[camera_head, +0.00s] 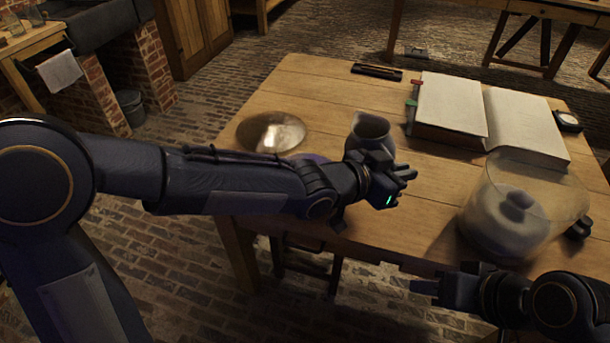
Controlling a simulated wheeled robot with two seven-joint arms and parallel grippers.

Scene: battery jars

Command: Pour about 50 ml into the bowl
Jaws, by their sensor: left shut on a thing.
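A shallow, shiny metal bowl (271,131) sits on the wooden table near its left edge. A grey jug (369,127) with a wide, lipped mouth is right of the bowl. It looks roughly upright; its lower part is hidden by my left gripper (402,183), which is shut on it. I cannot tell whether the jug touches the table, and no liquid shows. My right gripper (426,287) is low in the picture, off the table's front edge, apart from everything on the table; its jaws are not clear.
A glass jar (525,205) with a pale inner vessel stands at the right. An open book (490,118) lies behind it. A dark pen tray (377,72) is at the back. A purple thing (313,158) is mostly hidden behind my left arm. Bare table lies between bowl and jug.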

